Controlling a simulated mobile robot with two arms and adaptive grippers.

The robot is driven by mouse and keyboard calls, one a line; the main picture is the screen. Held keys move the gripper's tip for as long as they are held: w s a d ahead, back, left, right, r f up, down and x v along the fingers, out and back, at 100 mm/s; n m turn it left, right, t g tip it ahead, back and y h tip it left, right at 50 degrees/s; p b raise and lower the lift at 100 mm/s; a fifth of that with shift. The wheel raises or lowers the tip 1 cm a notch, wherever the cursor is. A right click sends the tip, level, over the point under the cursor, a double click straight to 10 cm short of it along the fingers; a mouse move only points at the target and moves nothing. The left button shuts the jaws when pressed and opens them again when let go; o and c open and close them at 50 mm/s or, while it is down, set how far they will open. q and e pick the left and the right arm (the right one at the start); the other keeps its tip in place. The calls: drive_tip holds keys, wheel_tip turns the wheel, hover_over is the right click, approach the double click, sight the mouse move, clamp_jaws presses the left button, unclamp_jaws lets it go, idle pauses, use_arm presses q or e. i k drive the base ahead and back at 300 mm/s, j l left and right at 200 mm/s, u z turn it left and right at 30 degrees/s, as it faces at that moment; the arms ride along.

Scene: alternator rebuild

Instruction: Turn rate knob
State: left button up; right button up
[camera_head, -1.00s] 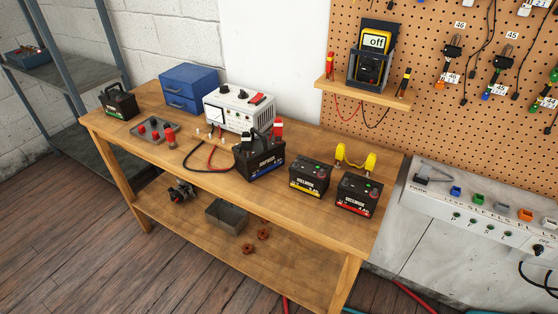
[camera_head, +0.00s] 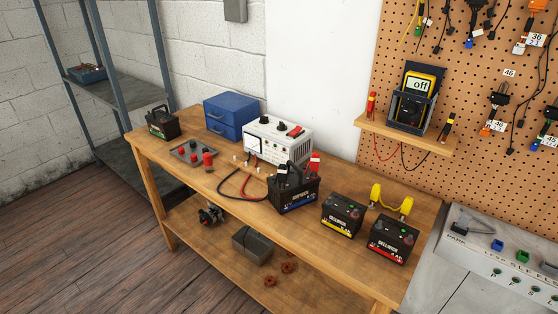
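A white charger box (camera_head: 279,141) with a meter on its front stands at the back of the wooden bench. Black knobs (camera_head: 283,125) and a red switch (camera_head: 296,131) show on its top; which one is the rate knob I cannot tell. Black and red cables (camera_head: 232,190) run from its front. A black battery (camera_head: 294,191) stands before its right end, with a black clamp and a red clamp on top, and partly hides the box. Neither of my grippers is in view.
Two smaller batteries (camera_head: 342,214) (camera_head: 392,240) and a yellow dumbbell-shaped part (camera_head: 391,200) are on the bench's right. A blue drawer box (camera_head: 231,116), a grey terminal plate (camera_head: 194,152) and a green-black battery (camera_head: 162,122) are left. A multimeter (camera_head: 418,97) reading "off" stands on a wall shelf.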

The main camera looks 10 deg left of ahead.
sight(263, 120)
drive_tip(key=i+j, duration=0.2)
drive_tip(key=j, duration=0.15)
drive_tip(key=i+j, duration=0.2)
drive_tip(key=j, duration=0.2)
drive_tip(key=i+j, duration=0.2)
drive_tip(key=j, duration=0.15)
drive_tip(key=i+j, duration=0.2)
drive_tip(key=j, duration=0.2)
